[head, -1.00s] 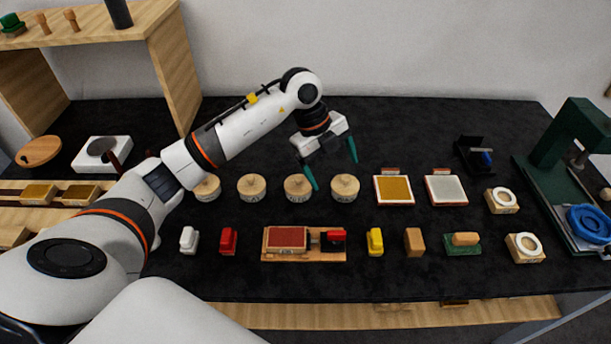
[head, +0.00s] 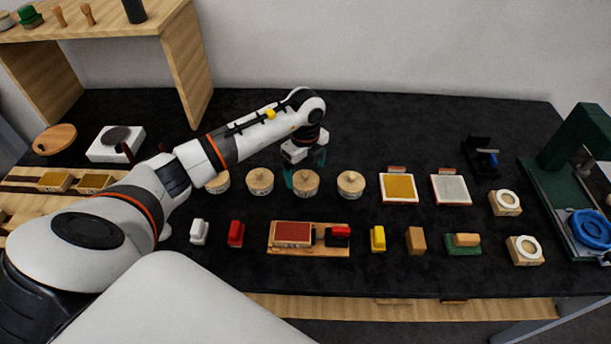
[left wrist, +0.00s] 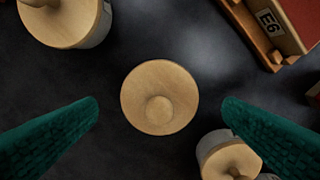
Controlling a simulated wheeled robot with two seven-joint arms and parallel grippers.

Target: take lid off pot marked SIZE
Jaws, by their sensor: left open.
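Several round pots with knobbed wooden lids stand in a row on the black table. In the head view they are a partly covered left pot (head: 217,181), a second (head: 260,182), a third (head: 306,184) and a right one (head: 351,185). Their labels are too small to read. My left gripper (head: 305,170) is open, pointing down near the third pot. In the left wrist view one lid (left wrist: 160,97) lies centred between the spread green fingers, apart from both. Other lids show at upper left (left wrist: 62,22) and lower right (left wrist: 230,160). My right gripper is out of view.
In front of the pots are a red pad on a wooden base (head: 292,234), a yellow block (head: 377,239) and a red block (head: 236,234). A yellow tile (head: 399,187) lies to the right. A wooden shelf (head: 185,60) stands at back left.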

